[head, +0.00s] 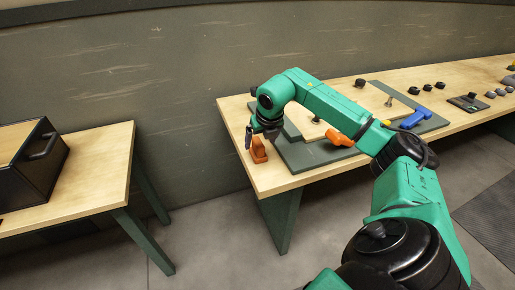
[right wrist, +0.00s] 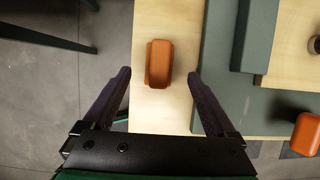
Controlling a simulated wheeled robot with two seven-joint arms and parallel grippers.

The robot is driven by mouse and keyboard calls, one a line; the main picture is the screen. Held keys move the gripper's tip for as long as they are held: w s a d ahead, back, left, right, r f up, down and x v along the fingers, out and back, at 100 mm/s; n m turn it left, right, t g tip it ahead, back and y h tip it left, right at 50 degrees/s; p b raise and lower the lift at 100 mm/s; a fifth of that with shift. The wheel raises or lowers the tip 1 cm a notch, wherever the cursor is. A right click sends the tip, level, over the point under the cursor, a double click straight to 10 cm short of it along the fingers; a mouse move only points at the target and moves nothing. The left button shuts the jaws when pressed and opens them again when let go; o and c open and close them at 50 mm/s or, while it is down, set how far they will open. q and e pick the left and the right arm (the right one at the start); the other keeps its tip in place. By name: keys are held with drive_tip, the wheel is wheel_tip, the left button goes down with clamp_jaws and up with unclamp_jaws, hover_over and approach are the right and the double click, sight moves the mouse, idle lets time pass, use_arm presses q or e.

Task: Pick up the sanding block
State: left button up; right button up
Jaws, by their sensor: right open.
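An orange block with a raised grip, which looks like the sanding block (head: 259,153), sits on the left end of the wooden bench. In the right wrist view the sanding block (right wrist: 159,62) lies between and slightly ahead of the two fingertips, with bare space on both sides. My right gripper (head: 259,138) is open and empty, pointing down just above it; its spread fingers (right wrist: 159,76) also show in the right wrist view. I see no finger touching the block. My left gripper is not in view.
A green-grey board (head: 302,155) lies just right of the block, with another orange item (head: 338,138) and a blue tool (head: 416,118) on it. Small dark parts stand farther along the bench. A separate table (head: 95,183) at left holds a black case (head: 35,160).

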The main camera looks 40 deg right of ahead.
sight(259, 142)
drive_tip(key=p+x, duration=0.1)
drive_tip(key=x, duration=0.4)
drive_tip(key=shift+w+f+p, duration=0.1)
drive_tip(key=shift+p, duration=0.25)
drive_tip(key=shift+f, duration=0.15)
drive_tip(key=shift+w, duration=0.1)
drive_tip(key=c, duration=0.3)
clamp_jaws()
drive_tip(key=shift+r, duration=0.6)
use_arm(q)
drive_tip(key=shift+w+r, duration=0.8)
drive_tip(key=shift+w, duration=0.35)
use_arm(e)
wheel_tip(259, 142, up, 19)
